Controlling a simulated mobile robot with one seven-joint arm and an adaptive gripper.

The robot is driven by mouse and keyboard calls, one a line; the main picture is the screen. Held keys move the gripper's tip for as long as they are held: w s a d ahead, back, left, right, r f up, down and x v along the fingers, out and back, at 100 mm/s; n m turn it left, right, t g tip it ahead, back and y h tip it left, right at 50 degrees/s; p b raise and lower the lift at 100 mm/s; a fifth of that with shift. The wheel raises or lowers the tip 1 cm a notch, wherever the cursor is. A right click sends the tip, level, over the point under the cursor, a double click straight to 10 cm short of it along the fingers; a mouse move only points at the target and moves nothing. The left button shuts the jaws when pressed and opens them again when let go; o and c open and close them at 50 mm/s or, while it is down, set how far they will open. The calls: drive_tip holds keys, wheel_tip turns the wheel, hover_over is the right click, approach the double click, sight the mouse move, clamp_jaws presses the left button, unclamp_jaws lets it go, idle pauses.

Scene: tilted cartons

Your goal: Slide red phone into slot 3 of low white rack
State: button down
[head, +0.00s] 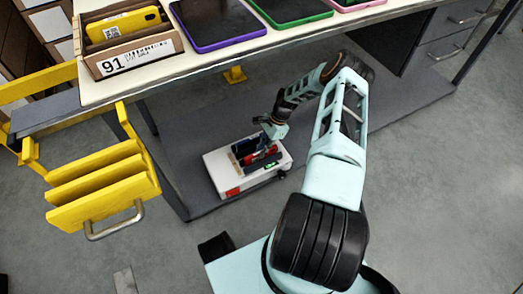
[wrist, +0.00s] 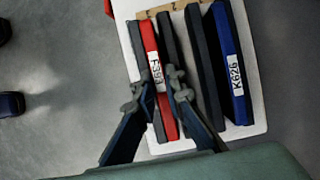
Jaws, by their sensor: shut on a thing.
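The low white rack (wrist: 258,110) fills the middle of the wrist view, with dark upright dividers (wrist: 203,60). It also shows in the head view (head: 218,170), on the low grey shelf under the table. The red phone (wrist: 151,42) stands on edge between two dark dividers towards the rack's left side, with a white label on its upper edge. My gripper (wrist: 155,88) is shut on it, one finger on each side at the label. In the head view my gripper (head: 268,146) is over the rack. How deep the phone sits, and the slot number, I cannot tell.
A blue item (wrist: 229,60) labelled K626 stands at the rack's right side. The table above (head: 250,42) carries a carton (head: 128,58) with a yellow phone and several tablets. A yellow slotted holder (head: 100,185) stands at left.

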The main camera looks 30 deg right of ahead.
drive_tip(key=shift+f, duration=0.3)
idle(0.7)
idle(0.3)
drive_tip(key=c, duration=1.9)
unclamp_jaws()
drive_tip(key=v, duration=1.2)
drive_tip(key=shift+r, duration=0.1)
